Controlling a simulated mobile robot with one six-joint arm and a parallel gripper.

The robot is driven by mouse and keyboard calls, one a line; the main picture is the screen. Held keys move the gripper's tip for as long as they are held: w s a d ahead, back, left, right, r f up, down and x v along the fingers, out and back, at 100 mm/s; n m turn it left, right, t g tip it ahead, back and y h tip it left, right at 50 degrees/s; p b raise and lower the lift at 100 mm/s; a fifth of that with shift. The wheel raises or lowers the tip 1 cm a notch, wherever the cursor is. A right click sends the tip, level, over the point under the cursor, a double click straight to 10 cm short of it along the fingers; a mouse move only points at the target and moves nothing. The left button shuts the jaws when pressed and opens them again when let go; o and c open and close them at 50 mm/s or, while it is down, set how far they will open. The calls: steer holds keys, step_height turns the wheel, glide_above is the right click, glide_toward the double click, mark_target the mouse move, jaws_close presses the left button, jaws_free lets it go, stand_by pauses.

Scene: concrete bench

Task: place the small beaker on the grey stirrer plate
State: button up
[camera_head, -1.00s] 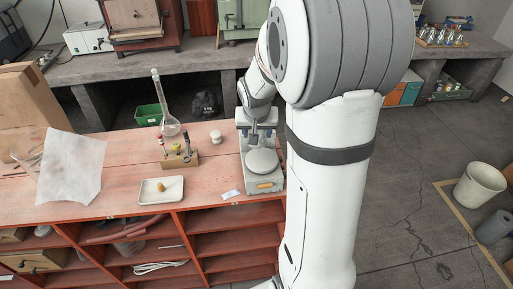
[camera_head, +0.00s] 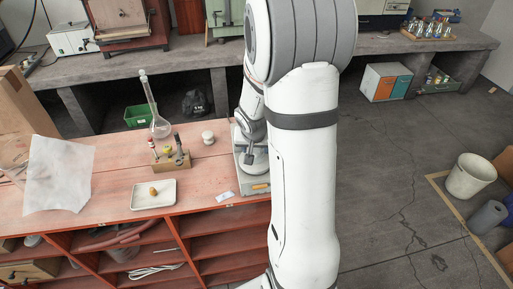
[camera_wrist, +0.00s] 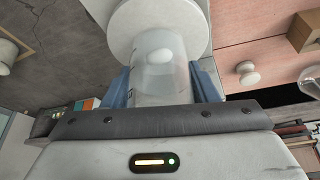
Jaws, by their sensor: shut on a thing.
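The small clear beaker (camera_wrist: 160,65) stands between the two blue fingers of my gripper (camera_wrist: 162,85) in the wrist view. My gripper is shut on it. The round pale top of the grey stirrer plate (camera_wrist: 125,25) shows right beyond the beaker; I cannot tell whether the beaker's base touches it. In the head view my gripper (camera_head: 249,158) is over the stirrer (camera_head: 256,187) at the bench's right end, and my arm hides part of the stirrer. The beaker cannot be made out there.
A white lidded jar (camera_head: 208,137) stands left of the stirrer. Further left are a wooden rack (camera_head: 172,163), a tall flask (camera_head: 160,126) and a white tray (camera_head: 153,195).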

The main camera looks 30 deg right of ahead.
steer(key=shift+s+r, duration=0.1)
steer(key=o, duration=0.6)
steer(key=shift+f, duration=0.2)
steer(key=o, duration=0.4)
steer(key=shift+o, duration=0.2)
steer(key=shift+r, duration=0.1)
